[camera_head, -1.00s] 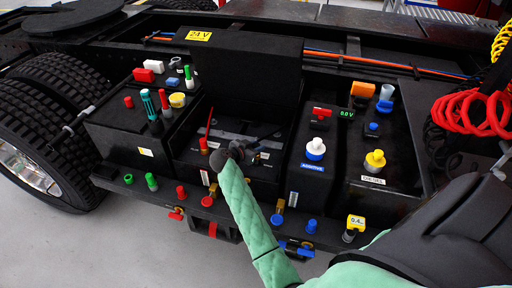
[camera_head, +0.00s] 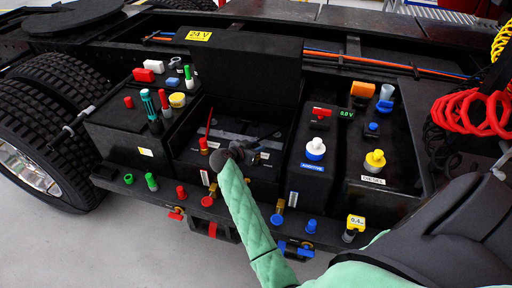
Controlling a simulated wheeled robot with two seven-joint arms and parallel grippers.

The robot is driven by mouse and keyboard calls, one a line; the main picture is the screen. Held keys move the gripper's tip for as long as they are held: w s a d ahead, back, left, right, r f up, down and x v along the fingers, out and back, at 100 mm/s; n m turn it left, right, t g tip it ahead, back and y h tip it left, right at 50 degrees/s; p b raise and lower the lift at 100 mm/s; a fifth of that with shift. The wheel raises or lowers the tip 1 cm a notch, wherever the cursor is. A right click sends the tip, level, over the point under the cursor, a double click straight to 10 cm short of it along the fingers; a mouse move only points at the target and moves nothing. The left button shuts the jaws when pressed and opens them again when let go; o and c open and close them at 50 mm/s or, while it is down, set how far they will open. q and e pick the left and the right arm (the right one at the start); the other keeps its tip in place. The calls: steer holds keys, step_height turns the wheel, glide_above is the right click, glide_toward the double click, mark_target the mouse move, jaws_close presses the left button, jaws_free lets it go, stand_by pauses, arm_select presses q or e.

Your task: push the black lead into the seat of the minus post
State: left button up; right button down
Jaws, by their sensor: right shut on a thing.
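My right arm comes in from the lower right in a green quilted sleeve. Its dark right gripper (camera_head: 230,153) is over the front of the open battery bay in the middle of the truck's side. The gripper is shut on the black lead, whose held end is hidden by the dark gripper. A thin dark strand (camera_head: 270,136) runs up and right from there. The minus post and its seat cannot be made out; the gripper and sleeve cover that spot. A red lead (camera_head: 209,124) with a red end (camera_head: 203,144) stands just left of the gripper. My left gripper is out of view.
The black bay cover (camera_head: 247,68) stands behind the bay. Left is a box with a teal-handled tool (camera_head: 148,104) and several caps. Right are black tanks with a white-and-blue cap (camera_head: 316,148) and a yellow cap (camera_head: 375,160). A front ledge carries several small fittings.

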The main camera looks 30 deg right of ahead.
steer(key=shift+f, duration=0.95)
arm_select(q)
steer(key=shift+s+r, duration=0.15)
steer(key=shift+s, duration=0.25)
arm_select(e)
steer(key=shift+f, duration=0.2)
